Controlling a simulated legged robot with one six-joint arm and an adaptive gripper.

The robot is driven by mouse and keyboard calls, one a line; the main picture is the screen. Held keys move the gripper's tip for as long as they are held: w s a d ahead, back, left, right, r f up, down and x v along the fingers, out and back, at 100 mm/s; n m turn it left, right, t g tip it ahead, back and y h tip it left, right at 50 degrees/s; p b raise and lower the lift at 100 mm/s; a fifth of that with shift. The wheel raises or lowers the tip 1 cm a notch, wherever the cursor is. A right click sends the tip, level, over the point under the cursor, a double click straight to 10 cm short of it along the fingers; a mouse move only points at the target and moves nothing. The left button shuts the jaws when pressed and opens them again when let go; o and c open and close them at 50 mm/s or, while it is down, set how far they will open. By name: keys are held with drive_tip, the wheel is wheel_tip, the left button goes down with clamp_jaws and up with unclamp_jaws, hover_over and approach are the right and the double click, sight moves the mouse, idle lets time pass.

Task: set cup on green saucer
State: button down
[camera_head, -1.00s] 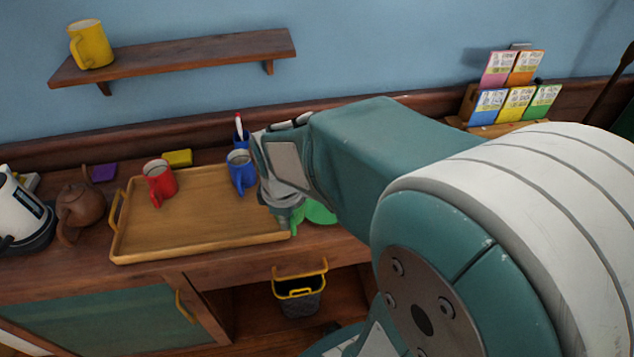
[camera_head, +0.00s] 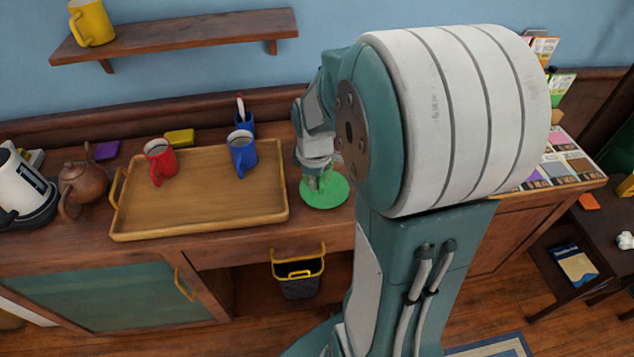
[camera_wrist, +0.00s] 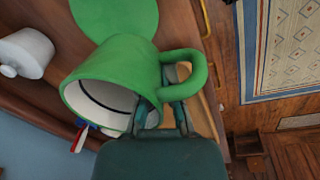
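A green cup (camera_wrist: 115,75) with a dark line inside its pale interior fills the middle of the wrist view. My gripper (camera_wrist: 164,104) is shut on its handle. In the head view my gripper (camera_head: 316,168) hangs above the green saucer (camera_head: 338,196), and only a little green of the cup shows below the fingers. The saucer lies on the counter right of the tray. It also shows in the wrist view (camera_wrist: 115,15), beyond the cup and partly hidden by it. I cannot tell whether cup and saucer touch.
A wooden tray (camera_head: 205,205) holds a red mug (camera_head: 160,163) and a blue mug (camera_head: 243,154). A blue pen holder (camera_head: 245,122) stands behind. A brown teapot (camera_head: 82,187) and white kettle (camera_head: 22,190) are left. A white lidded pot (camera_wrist: 27,52) shows in the wrist view.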

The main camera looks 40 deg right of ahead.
hover_over(322, 197)
wheel_tip(322, 197, down, 6)
drive_tip(key=shift+r, duration=0.1)
drive_tip(key=shift+f, duration=1.65)
drive_tip(key=c, duration=0.8)
unclamp_jaws()
drive_tip(key=r, duration=0.4)
drive_tip(key=s+r, duration=0.1)
drive_tip(key=r, duration=0.7)
drive_tip(key=shift+s+a, duration=0.15)
drive_tip(key=shift+a, duration=0.15)
